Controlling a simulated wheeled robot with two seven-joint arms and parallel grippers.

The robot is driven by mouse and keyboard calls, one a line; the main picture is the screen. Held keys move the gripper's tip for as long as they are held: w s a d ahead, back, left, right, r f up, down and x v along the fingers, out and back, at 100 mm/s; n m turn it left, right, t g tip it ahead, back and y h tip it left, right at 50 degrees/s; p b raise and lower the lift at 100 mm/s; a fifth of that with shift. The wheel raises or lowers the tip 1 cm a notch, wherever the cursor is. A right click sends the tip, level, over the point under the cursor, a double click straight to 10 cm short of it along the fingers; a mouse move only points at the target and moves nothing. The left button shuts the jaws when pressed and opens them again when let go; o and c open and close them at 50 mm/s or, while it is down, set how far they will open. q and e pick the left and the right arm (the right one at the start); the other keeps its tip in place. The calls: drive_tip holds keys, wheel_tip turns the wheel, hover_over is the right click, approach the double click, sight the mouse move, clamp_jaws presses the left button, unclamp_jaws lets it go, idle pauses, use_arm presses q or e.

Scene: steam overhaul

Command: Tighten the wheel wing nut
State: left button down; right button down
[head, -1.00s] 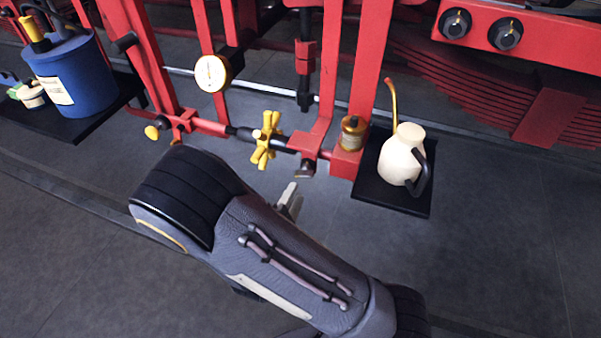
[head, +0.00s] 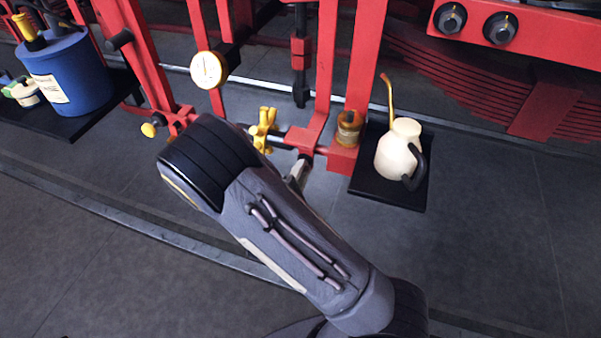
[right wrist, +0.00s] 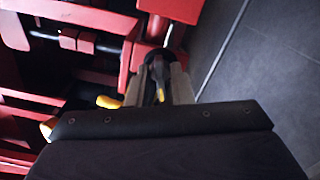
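A yellow lobed wheel (head: 263,130) sits on a dark horizontal rod between the red uprights; my right arm partly hides it. In the head view earlier, a small dark wing-like nut shows under the red bracket right of the wheel; my gripper now covers that place. My right gripper (head: 298,173) is at the bracket's underside. In the right wrist view, its two grey fingers (right wrist: 163,84) stand apart, on either side of a small dark part (right wrist: 159,88). I cannot tell whether they touch it. A yellow piece (right wrist: 109,102) shows left of the fingers. My left gripper is not in view.
A cream oil can (head: 399,149) stands on a black tray (head: 392,191) right of the bracket. A brass cup (head: 349,128) and a round gauge (head: 208,70) are on the red frame. A blue canister (head: 70,75) stands at left. The floor in front is clear.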

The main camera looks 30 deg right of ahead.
drive_tip(key=shift+f+m, duration=0.1)
drive_tip(key=shift+m, duration=0.3)
drive_tip(key=m+b, duration=0.2)
drive_tip(key=m, duration=0.4)
drive_tip(key=m+b, duration=0.3)
drive_tip(key=m, duration=0.4)
drive_tip(key=m+b, duration=0.3)
drive_tip(key=m, duration=0.3)
drive_tip(key=shift+w+a+f+m, duration=0.15)
drive_tip(key=shift+f+m, duration=0.1)
drive_tip(key=shift+m, duration=0.05)
drive_tip(key=shift+r, duration=0.1)
idle(1.0)
drive_tip(key=c, duration=1.6)
unclamp_jaws()
drive_tip(key=shift+o, duration=0.2)
drive_tip(key=v, duration=0.7)
drive_tip(key=shift+s+a, duration=0.25)
